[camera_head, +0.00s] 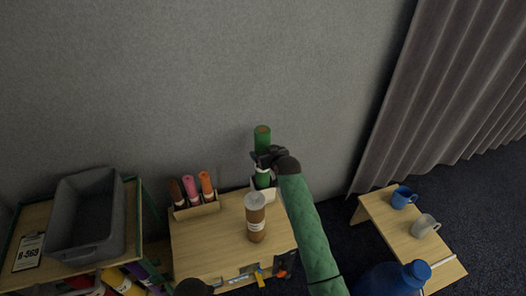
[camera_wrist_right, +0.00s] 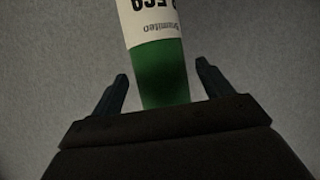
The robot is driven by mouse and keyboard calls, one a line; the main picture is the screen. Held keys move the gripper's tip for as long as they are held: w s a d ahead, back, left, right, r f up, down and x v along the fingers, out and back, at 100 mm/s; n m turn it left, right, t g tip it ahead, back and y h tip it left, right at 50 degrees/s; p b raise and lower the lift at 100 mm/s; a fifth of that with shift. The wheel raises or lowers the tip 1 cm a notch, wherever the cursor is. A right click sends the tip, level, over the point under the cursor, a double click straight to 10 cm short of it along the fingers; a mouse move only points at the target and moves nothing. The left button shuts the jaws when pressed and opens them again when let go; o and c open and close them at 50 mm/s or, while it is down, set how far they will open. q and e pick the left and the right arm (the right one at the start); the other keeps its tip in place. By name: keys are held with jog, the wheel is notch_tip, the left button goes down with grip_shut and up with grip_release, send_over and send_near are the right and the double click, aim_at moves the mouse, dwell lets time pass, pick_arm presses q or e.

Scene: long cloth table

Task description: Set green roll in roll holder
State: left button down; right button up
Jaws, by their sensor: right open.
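The green roll (camera_head: 262,137) stands upright at the back right of the wooden table in the head view. Its white label shows in the right wrist view (camera_wrist_right: 155,22). My right gripper (camera_head: 264,158) is at the roll's middle, with its arm reaching in from the lower right. In the wrist view the open fingers (camera_wrist_right: 160,92) stand on either side of the roll, with a gap at each side. The roll's lower end meets a pale holder-like piece (camera_head: 268,194), partly hidden by my arm. A roll holder (camera_head: 197,210) at the table's left holds brown, pink and orange rolls.
A brown cup-like container with a clear lid (camera_head: 256,218) stands in front of the green roll. A grey bin (camera_head: 86,215) is on the left shelf. A low bench (camera_head: 400,236) at right carries a blue mug (camera_head: 403,197) and a pale mug (camera_head: 424,226). The wall is close behind.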

jog(key=b+v, duration=0.1)
jog(key=v, duration=0.8)
pick_arm(q)
notch_tip(320, 180, up, 7)
jog(key=s, duration=0.1)
jog(key=shift+s+a, duration=0.15)
jog(key=shift+a, duration=0.05)
pick_arm(e)
jog(key=s+d+f+m+g+h, duration=0.1)
jog(key=s+d+f+g, duration=0.2)
jog(key=s, duration=1.1)
jog(key=s+d+f+m+g+h, duration=0.1)
jog(key=s+d+f+g, duration=0.2)
jog(key=s, duration=1.2)
jog(key=s+d+f+g+h, duration=0.2)
jog(key=s+d+f+g, duration=0.2)
jog(key=s, duration=1.1)
jog(key=shift+s+d+f+m, duration=0.15)
jog(key=shift+d+f+m, duration=0.25)
jog(key=shift+d+f, duration=0.55)
